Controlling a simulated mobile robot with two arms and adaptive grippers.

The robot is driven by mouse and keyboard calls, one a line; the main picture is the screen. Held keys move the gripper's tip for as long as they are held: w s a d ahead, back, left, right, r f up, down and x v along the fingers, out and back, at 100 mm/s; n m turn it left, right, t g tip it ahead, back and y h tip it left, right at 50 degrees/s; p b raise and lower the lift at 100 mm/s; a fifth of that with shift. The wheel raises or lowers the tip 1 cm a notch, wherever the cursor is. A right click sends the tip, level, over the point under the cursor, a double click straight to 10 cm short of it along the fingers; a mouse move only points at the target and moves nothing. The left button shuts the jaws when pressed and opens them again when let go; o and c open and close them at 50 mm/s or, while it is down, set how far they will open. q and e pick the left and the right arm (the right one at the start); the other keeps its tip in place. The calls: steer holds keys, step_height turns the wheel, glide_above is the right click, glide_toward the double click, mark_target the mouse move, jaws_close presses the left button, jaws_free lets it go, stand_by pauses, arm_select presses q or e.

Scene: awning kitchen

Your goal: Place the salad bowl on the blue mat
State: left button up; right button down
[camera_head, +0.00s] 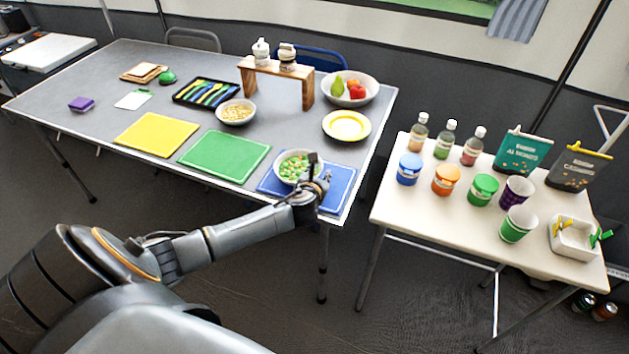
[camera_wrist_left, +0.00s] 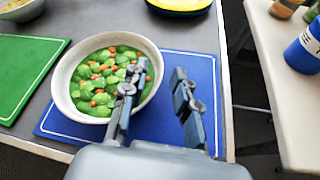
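The salad bowl (camera_head: 287,168) is white and holds green leaves and orange bits. It is upright over the left part of the blue mat (camera_head: 340,183), at the grey table's near right corner. In the left wrist view the bowl (camera_wrist_left: 62,98) covers part of the blue mat (camera_wrist_left: 204,75); its left side reaches past the mat's edge. My left gripper (camera_head: 319,168) is at the bowl's right side. In the wrist view its fingers (camera_wrist_left: 156,85) are apart, one over the bowl's inside, the other outside the rim. My right gripper is not in view.
A green mat (camera_head: 225,155) and a yellow mat (camera_head: 156,134) lie left of the blue one. A yellow plate (camera_head: 346,125), a fruit bowl (camera_head: 360,96) and a wooden stand (camera_head: 307,93) are behind. A gap separates the white side table (camera_head: 400,208), with jars and bottles.

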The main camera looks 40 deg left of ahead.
arm_select(q)
steer(key=v, duration=1)
steer(key=s+d+f+n+h, duration=0.1)
steer(key=d+f+n+h, duration=0.45)
steer(key=d+n, duration=0.65)
steer(key=s+a+f+n+g, duration=0.1)
steer(key=s+f+n+g, duration=0.45)
steer(key=s+f, duration=0.8)
steer(key=s+a+f+n+g, duration=0.15)
steer(key=s+f+n, duration=0.65)
steer(key=f, duration=1)
steer(key=s+d+f+n+g, duration=0.1)
steer(key=s+f+n+g, duration=0.1)
steer(key=s, duration=0.8)
steer(key=s+d+f+n+g, duration=0.1)
steer(key=s+f+n, duration=0.3)
steer(key=s, duration=0.7)
step_height(320, 180, down, 3)
steer(key=shift+s+r+n+g+p, duration=0.2)
steer(key=shift+s+n+g+p, duration=0.1)
steer(key=shift+n+g+p, duration=0.15)
steer(key=shift+s, duration=0.1)
